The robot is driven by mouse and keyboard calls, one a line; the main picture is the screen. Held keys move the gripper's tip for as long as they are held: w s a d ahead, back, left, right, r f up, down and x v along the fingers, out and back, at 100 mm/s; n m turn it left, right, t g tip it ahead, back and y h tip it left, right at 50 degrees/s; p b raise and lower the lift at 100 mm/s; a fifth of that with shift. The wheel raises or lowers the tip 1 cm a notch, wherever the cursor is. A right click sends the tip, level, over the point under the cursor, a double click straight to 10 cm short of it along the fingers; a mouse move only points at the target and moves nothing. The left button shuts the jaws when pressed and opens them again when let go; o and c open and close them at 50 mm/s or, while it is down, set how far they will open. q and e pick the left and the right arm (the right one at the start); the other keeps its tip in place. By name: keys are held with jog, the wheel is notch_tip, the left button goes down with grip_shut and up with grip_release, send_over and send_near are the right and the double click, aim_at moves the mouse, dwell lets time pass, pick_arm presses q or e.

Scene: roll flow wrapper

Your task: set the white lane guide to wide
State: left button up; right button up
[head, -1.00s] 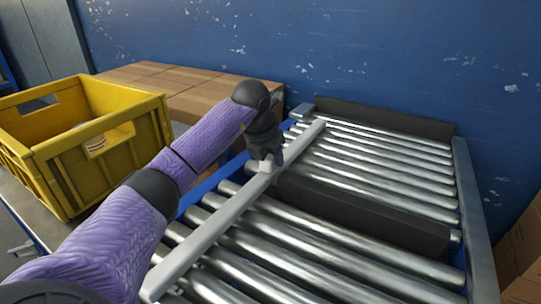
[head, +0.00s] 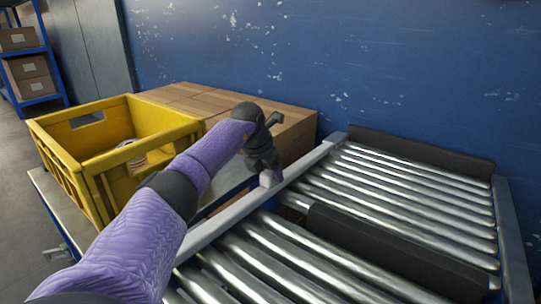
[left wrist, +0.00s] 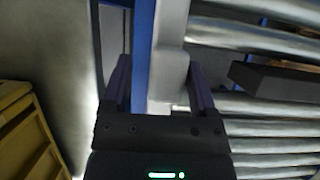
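The white lane guide (head: 225,213) is a long pale bar running lengthwise above the left edge of the roller conveyor, close to the blue side rail. A small block (head: 270,178) stands up from its middle. My left gripper (head: 268,170) is lowered over that block from above. In the left wrist view the fingers of my left gripper (left wrist: 160,88) are spread, with the block (left wrist: 176,70) between them. The right finger is against or very near the block, and a gap shows on the left finger's side. My right gripper is not in view.
A yellow crate (head: 82,170) stands on a table left of the conveyor, with cardboard boxes (head: 295,133) behind it. A dark bar (head: 370,245) lies along the rollers (head: 400,199) to the right. A blue wall closes the back.

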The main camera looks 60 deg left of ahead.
aim_at(258, 190)
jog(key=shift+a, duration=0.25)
pick_arm(q)
jog(key=p+v, duration=0.6)
jog(key=v, duration=0.4)
jog(key=shift+p, duration=0.35)
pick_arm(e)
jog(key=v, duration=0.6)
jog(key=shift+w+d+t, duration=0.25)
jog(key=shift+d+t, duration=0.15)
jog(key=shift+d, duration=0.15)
pick_arm(q)
jog(key=shift+f, duration=0.1)
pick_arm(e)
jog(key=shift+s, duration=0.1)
